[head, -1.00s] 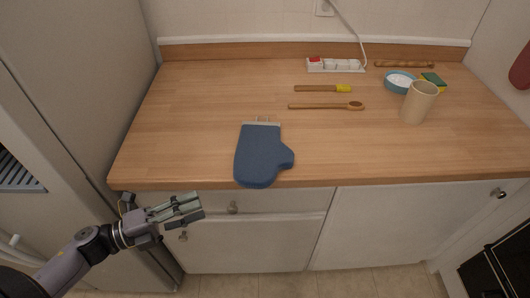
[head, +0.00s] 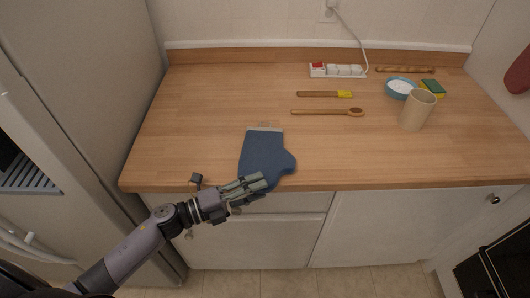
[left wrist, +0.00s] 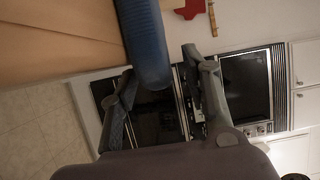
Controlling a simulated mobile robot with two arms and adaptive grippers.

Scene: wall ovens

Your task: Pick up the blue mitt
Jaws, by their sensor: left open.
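The blue mitt (head: 263,152) lies flat on the wooden counter near its front edge, with its thumb to the right and its pale cuff toward the back. My left gripper (head: 256,187) is at the front edge of the counter, overlapping the mitt's near end in the head view. In the left wrist view the mitt (left wrist: 146,45) reaches down between the two open fingers of the left gripper (left wrist: 160,85). I cannot tell whether the fingers touch it. My right gripper is in neither view.
Right of the mitt stand a beige cup (head: 417,110), a blue bowl (head: 400,88) and a sponge (head: 433,88). A wooden spoon (head: 328,112), a yellow-tipped brush (head: 324,94) and a power strip (head: 338,71) lie farther back. The counter's left part is clear.

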